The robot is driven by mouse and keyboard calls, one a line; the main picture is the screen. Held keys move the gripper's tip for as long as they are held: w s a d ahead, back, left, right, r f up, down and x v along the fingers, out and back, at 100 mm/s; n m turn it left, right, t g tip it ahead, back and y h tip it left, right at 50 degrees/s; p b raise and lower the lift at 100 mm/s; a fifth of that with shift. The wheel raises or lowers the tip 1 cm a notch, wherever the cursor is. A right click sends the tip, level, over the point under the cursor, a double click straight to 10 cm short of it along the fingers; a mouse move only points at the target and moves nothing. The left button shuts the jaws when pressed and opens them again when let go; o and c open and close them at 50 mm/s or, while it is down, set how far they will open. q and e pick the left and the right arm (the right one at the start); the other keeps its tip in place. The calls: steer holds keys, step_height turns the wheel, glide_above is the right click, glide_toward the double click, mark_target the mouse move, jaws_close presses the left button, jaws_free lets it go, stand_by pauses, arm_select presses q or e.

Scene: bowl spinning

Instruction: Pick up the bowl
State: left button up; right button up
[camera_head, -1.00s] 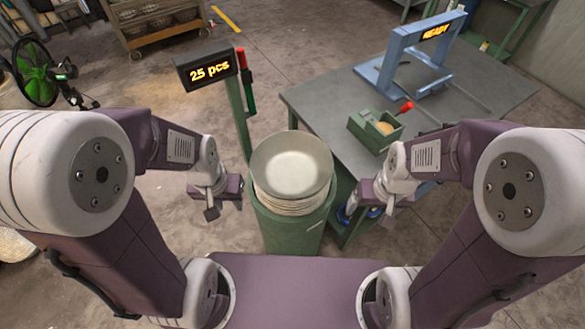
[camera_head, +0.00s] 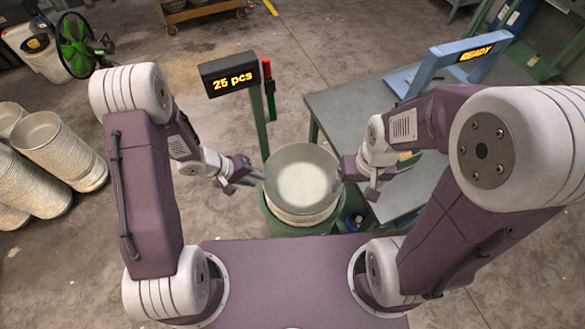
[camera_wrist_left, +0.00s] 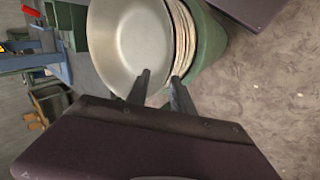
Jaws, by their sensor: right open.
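The bowl (camera_head: 302,172) is pale metal and sits on top of a stack of bowls (camera_head: 300,218) on a green stand. In the left wrist view, the bowl (camera_wrist_left: 138,42) fills the upper left, with the stack edge beside it. My left gripper (camera_head: 252,176) is open at the bowl's left rim. In the left wrist view, the left gripper's fingers (camera_wrist_left: 158,90) are apart, one in front of the bowl's inside and one by its outer side. Contact cannot be told. My right gripper (camera_head: 356,184) is open, close to the bowl's right side.
A green stand (camera_head: 275,218) holds the stack. A "25 pcs" display (camera_head: 229,75) on a post stands behind it. A grey table (camera_head: 345,110) with a blue "READY" frame (camera_head: 440,62) is at the right. More bowl stacks (camera_head: 60,150) lie at the far left.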

mark_target(269, 192)
arm_select(q)
steer(key=d+f, duration=0.1)
steer(key=f, duration=0.1)
steer(key=s+d+f, duration=0.1)
steer(key=f, duration=0.2)
steer(key=d+f, duration=0.1)
steer(key=f, duration=0.1)
steer(key=shift+s+d+f, duration=0.3)
steer(key=shift+w+d+f, duration=0.2)
steer(key=shift+w+f, duration=0.05)
steer(key=shift+w, duration=0.05)
steer(key=c, duration=0.6)
steer(key=shift+s+a+r, duration=0.1)
jaws_close()
arm_select(e)
steer(key=shift+s+a+r, duration=0.15)
steer(key=shift+s+r, duration=0.25)
steer(key=shift+s, duration=0.35)
